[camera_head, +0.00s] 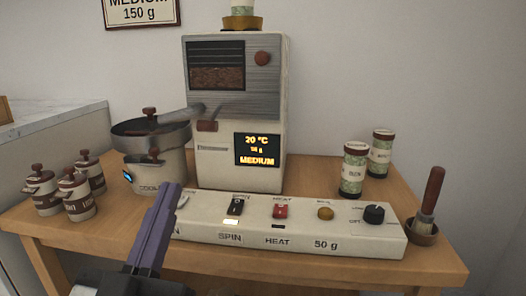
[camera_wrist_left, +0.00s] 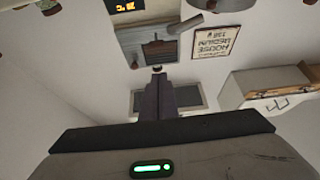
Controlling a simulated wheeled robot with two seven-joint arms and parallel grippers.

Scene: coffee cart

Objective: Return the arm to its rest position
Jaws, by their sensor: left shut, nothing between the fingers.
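My left gripper (camera_head: 158,219) comes up from the bottom left of the head view, with its dark purple fingers closed together and nothing between them. Its tips overlap the left end of the white control panel (camera_head: 340,238) in the picture; whether they touch it I cannot tell. In the left wrist view the shut fingers (camera_wrist_left: 159,84) also show, with the wrist body below them. That view appears upside down. My right gripper is not in view.
A coffee roaster (camera_head: 215,165) stands mid-table with a cooler pot (camera_head: 165,175) at its left. Several small lidded jars (camera_head: 80,203) stand at the far left. Two canisters (camera_head: 353,172) and a brush (camera_head: 430,190) in a bowl stand at the right. Wood shows at the table's front (camera_head: 430,268).

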